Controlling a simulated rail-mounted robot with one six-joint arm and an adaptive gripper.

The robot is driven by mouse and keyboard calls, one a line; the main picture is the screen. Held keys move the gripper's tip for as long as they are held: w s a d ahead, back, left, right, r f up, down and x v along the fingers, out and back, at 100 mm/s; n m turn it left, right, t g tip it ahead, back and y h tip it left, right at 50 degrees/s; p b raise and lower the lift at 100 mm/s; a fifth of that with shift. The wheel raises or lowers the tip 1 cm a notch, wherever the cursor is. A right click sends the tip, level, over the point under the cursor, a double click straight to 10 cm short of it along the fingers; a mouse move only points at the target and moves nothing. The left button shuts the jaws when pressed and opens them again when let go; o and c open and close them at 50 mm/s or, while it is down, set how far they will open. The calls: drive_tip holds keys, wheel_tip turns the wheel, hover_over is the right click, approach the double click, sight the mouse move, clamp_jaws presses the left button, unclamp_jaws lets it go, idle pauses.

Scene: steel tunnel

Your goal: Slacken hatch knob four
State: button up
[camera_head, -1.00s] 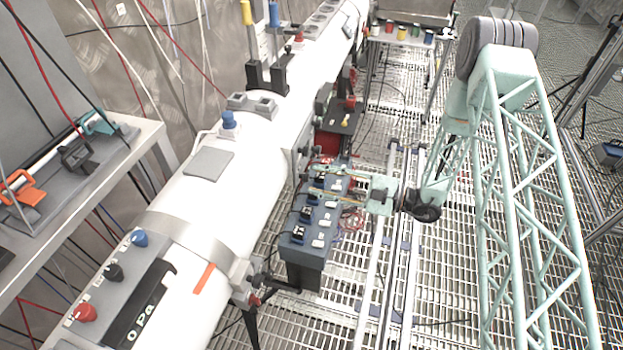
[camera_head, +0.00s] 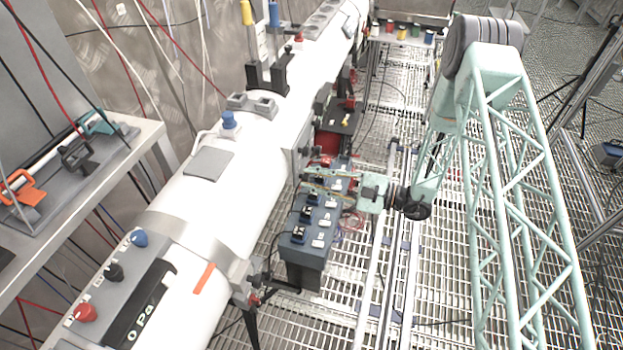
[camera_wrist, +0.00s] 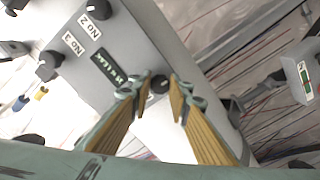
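In the wrist view a grey box (camera_wrist: 125,50) carries a dark label (camera_wrist: 108,68) that seems to read HATCH. A black round knob (camera_wrist: 160,83) on this box sits between my fingertips. In the head view my gripper (camera_head: 305,180) is beside the white tube; the knobs are hidden there.
The white tube (camera_head: 240,190) runs along the left of my arm. A dark box with several switches (camera_head: 305,245) stands just below my gripper. The grated floor (camera_head: 440,280) is open to the right.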

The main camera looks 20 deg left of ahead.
drive_tip(key=shift+n, duration=0.5)
drive_tip(key=shift+c, duration=0.6)
drive_tip(key=shift+n+b, duration=6.55)
drive_tip(key=shift+n, duration=7.55)
drive_tip(key=shift+r, duration=0.1)
drive_tip(key=o, duration=0.9)
drive_tip(key=shift+c, duration=0.2)
